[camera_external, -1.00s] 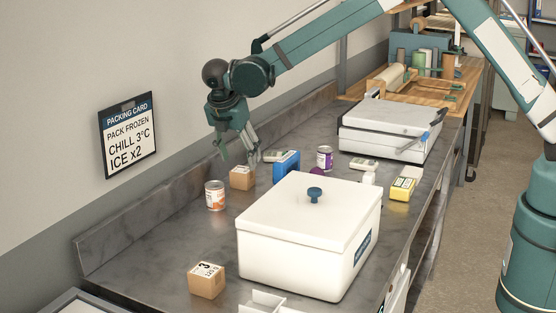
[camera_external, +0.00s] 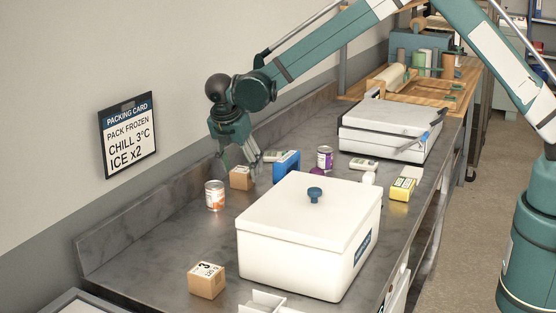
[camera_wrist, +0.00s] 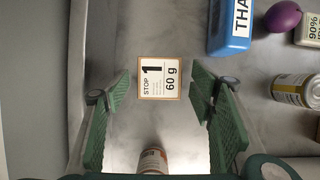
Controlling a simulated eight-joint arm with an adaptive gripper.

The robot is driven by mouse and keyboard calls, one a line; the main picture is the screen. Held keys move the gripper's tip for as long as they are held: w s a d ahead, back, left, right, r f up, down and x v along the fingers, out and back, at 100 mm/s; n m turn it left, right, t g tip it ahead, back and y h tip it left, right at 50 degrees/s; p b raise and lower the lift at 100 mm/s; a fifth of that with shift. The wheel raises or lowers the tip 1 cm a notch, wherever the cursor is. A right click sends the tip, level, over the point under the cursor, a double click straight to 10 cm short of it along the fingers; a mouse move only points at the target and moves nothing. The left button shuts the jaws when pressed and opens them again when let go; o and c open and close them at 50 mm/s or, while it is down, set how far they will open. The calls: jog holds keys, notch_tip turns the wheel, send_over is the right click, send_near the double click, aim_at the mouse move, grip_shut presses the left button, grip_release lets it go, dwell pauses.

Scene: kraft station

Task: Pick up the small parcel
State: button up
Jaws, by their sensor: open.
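A small brown cardboard parcel (camera_external: 240,179) stands on the grey bench near the back wall. In the wrist view its white label (camera_wrist: 159,78) reads STOP 1 and 60 g. My gripper (camera_external: 241,162) is open and empty, just above the parcel. In the wrist view its two green fingers (camera_wrist: 160,92) lie either side of the parcel, apart from it. A second cardboard parcel (camera_external: 207,281), marked 3, sits at the front left of the bench.
An orange-labelled can (camera_external: 215,195) stands close in front of the parcel. A large white lidded box (camera_external: 300,240) fills the front middle. The wall lies behind on the left.

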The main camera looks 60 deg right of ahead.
jog(key=shift+x, duration=1.45)
jog(key=c, duration=1)
